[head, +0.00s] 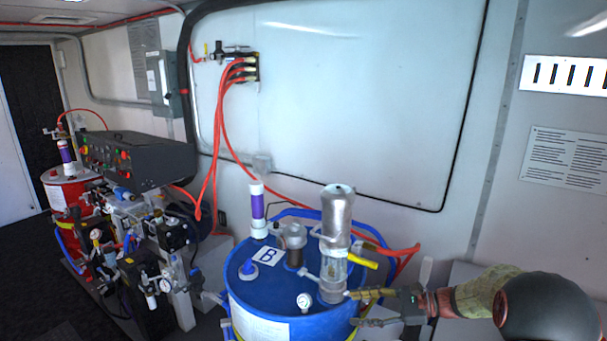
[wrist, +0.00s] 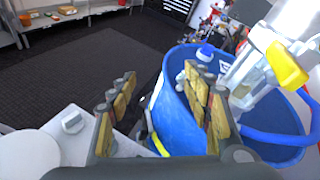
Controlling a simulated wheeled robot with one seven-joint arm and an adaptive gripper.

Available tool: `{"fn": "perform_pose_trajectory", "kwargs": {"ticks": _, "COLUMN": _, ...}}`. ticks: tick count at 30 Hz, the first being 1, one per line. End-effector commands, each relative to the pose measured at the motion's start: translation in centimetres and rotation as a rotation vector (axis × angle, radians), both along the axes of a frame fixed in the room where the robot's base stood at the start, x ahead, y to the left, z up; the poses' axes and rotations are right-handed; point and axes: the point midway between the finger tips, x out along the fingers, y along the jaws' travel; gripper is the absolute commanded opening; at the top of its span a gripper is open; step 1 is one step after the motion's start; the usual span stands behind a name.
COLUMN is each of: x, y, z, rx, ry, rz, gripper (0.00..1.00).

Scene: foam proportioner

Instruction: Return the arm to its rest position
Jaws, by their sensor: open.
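My gripper (head: 372,308) reaches in from the lower right in the head view, beside the front right of the blue drum (head: 262,291). In the wrist view my gripper (wrist: 165,97) has its two padded fingers spread apart, with nothing between them. The blue drum also shows there (wrist: 180,108), behind the right finger. On the drum stands a silver cylinder pump (head: 337,215) with a yellow handle (head: 362,261), which also shows in the wrist view (wrist: 287,66). In the head view the fingertips are near the pump's base; I cannot tell whether they touch it.
A proportioner machine with a dark control panel (head: 135,158) stands at the left, with a red drum (head: 66,190) behind it. Red hoses (head: 217,130) run down the wall. The wrist view shows open dark floor (wrist: 85,70) and a shelf (wrist: 70,18).

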Motion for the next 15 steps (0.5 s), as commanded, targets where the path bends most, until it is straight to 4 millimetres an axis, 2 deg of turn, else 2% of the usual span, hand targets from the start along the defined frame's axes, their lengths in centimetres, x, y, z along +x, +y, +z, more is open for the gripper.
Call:
{"fn": "perform_pose_trajectory", "kwargs": {"ticks": 1, "x": -1.7, "y": 1.3, "z": 1.6, "rx": -0.067, "ry": -0.034, "rz": 0.046, "gripper": 0.5}}
{"fn": "perform_pose_trajectory", "kwargs": {"ticks": 6, "x": -7.7, "y": 3.8, "z": 4.5, "rx": -0.292, "ry": -0.143, "rz": 0.195, "gripper": 0.5}}
{"fn": "perform_pose_trajectory", "kwargs": {"ticks": 10, "x": -12.4, "y": 4.8, "z": 6.2, "rx": -0.462, "ry": -0.239, "rz": 0.307, "gripper": 0.5}}
{"fn": "perform_pose_trajectory", "kwargs": {"ticks": 15, "x": -18.5, "y": 4.9, "z": 7.8, "rx": -0.687, "ry": -0.378, "rz": 0.448, "gripper": 0.5}}
